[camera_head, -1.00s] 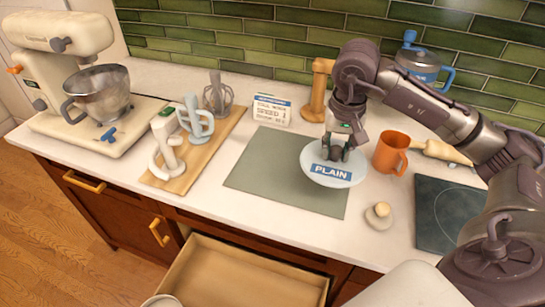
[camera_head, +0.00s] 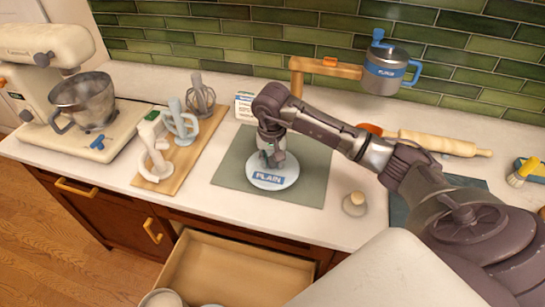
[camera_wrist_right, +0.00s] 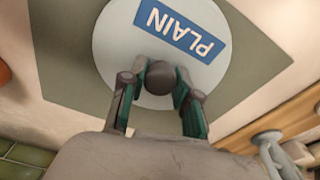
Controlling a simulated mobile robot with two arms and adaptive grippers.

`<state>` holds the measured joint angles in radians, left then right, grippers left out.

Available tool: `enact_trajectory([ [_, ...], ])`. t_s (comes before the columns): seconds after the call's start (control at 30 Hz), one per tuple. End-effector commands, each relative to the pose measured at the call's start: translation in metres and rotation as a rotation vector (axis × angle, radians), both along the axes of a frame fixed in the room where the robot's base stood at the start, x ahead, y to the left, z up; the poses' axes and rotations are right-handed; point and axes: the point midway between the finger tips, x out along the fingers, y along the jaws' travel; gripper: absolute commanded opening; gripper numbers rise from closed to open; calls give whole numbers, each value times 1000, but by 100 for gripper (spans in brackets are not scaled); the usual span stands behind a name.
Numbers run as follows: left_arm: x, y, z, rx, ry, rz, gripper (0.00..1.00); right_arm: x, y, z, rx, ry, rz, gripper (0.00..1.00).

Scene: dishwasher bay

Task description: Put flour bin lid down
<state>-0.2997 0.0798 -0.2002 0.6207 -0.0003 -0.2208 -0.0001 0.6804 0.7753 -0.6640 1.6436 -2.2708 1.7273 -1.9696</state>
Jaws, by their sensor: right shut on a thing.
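The flour bin lid (camera_head: 288,171) is a pale round disc with a blue PLAIN label. It is over the middle of the grey-green mat (camera_head: 313,180). My right gripper (camera_head: 271,157) is above it, shut on its knob. In the right wrist view the dark knob (camera_wrist_right: 160,78) sits between the two fingers, and the lid (camera_wrist_right: 120,40) lies flat below with the mat (camera_wrist_right: 62,70) around it. I cannot tell whether the lid touches the mat or hangs just above it. My left gripper is not in view.
An open drawer (camera_head: 235,268) is below the counter front, with pale round things partly visible in it. Left of the mat is a wooden board (camera_head: 190,160) with mixer attachments. A small knobbed weight (camera_head: 355,204) and a rolling pin (camera_head: 445,143) are to the right.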

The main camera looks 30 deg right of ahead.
Motion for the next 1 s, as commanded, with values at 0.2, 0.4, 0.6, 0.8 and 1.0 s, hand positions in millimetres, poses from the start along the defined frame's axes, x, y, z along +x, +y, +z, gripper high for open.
enact_trajectory([
  [0.2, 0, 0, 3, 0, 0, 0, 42, 0, 0, -7, 0, -1, 1, 0],
  [0.4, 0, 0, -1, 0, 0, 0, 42, 0, 0, -10, 0, -1, 0, 0],
  [0.6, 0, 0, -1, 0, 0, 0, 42, 0, 0, -9, 1, -1, 0, 54],
  [0.8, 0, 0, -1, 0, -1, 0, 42, 0, 0, -9, 1, -1, 1, 56],
  [1.0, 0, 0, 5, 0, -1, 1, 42, 0, 0, -3, 1, -2, 1, 56],
])
